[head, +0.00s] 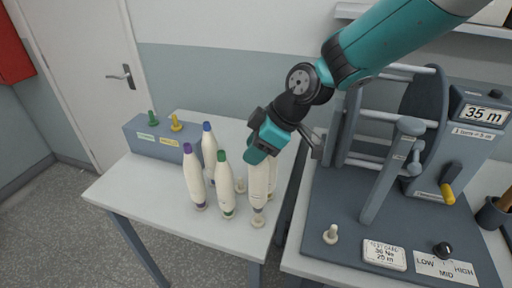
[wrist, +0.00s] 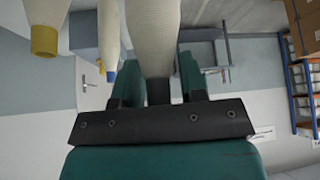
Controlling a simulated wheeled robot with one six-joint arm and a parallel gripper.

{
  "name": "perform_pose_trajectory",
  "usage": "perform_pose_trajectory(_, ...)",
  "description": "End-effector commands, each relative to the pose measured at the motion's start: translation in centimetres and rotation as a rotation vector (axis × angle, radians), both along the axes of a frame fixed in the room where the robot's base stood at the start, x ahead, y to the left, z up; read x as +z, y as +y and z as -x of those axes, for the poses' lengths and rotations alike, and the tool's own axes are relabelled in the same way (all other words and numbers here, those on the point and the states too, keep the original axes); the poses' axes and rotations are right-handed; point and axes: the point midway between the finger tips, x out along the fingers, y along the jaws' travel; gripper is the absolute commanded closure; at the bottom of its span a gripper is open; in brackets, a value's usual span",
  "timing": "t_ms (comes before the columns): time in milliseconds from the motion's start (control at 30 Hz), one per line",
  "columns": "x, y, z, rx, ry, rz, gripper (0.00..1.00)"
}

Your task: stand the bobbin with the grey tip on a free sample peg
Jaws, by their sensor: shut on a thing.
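My gripper (head: 262,146) is shut on the upper end of a cream bobbin (head: 258,183) above the white table. In the wrist view the held bobbin (wrist: 153,35) has a dark grey tip (wrist: 158,91) between the fingers (wrist: 158,100). The bobbin hangs nearly upright, its lower end at a small pale peg base near the table's front edge. I cannot tell whether it is seated or just above it. A free pale peg (head: 240,187) shows between the bobbins. Another bobbin (head: 272,174) stands partly hidden behind the held one.
Bobbins with purple (head: 193,170), blue (head: 208,145) and green (head: 225,185) tips stand close on the left. A yellow-tipped bobbin (wrist: 44,35) shows in the wrist view. A grey box (head: 160,143) stands at the back left. The reel machine (head: 385,200), with a pale peg (head: 331,234), is right.

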Motion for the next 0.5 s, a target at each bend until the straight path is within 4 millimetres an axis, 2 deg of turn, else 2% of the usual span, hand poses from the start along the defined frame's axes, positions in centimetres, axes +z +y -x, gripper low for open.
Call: perform_pose_trajectory(500,-1.0,0.0,0.0,0.000,0.000,0.000,1.00)
